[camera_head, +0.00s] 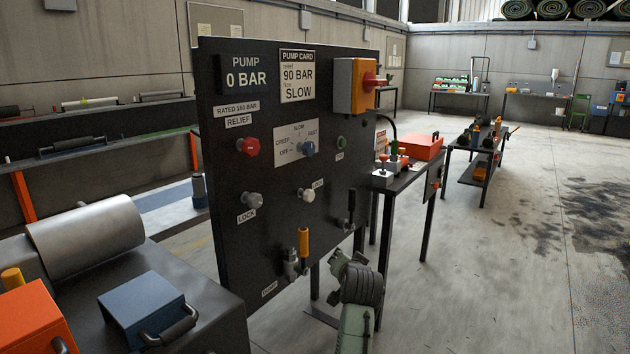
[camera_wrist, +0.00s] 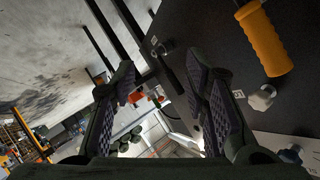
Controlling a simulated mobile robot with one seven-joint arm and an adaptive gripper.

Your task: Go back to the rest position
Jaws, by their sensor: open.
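My gripper (camera_wrist: 165,100) is open and empty in the wrist view, its two ridged fingers apart with open space between them. In the head view my gripper (camera_head: 338,272) is in front of the lower right part of the black pump panel (camera_head: 225,160), at the end of my green-grey arm. The lever with the orange handle (camera_head: 304,242) stands upright just left of it. This orange handle also shows at the upper right of the wrist view (camera_wrist: 264,38), outside the fingers. I cannot tell the exact gap between gripper and panel.
The panel carries a red relief knob (camera_head: 248,147), a blue selector knob (camera_head: 307,148) and a red switch on a yellow box (camera_head: 355,86). The display reads 0 BAR. A table with an orange case (camera_head: 422,146) stands behind right. Open floor (camera_head: 480,270) lies right.

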